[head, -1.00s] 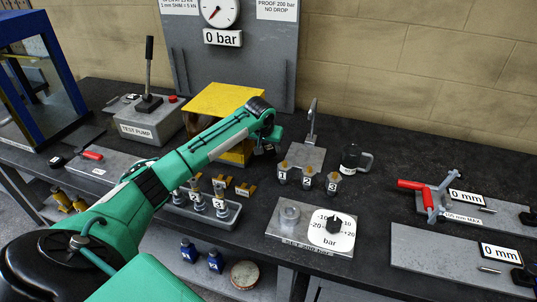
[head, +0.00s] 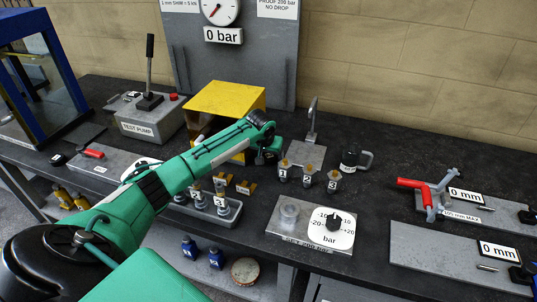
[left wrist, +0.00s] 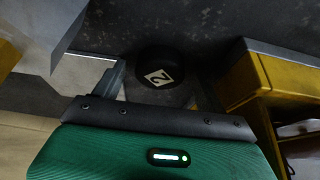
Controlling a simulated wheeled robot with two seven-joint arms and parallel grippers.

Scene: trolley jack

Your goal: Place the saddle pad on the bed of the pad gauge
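My left gripper (head: 268,155) is low beside the right side of the yellow box, its fingers mostly hidden in the head view. In the left wrist view a finger (left wrist: 112,82) shows left of the middle, and the fingers look apart. A round black pad (left wrist: 158,72) with a white diamond marked 2 lies just beyond the fingers, with a gap to the left finger. It looks like the saddle pad. Two grey plates with 0 mm displays, a rear one (head: 500,215) and a front one (head: 430,258), stand at the right; which is the pad gauge is unclear. My right gripper is out of view.
The yellow box (head: 225,97) stands close to my left gripper and shows in the left wrist view (left wrist: 285,75). A red-handled clamp (head: 425,188) rises there.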

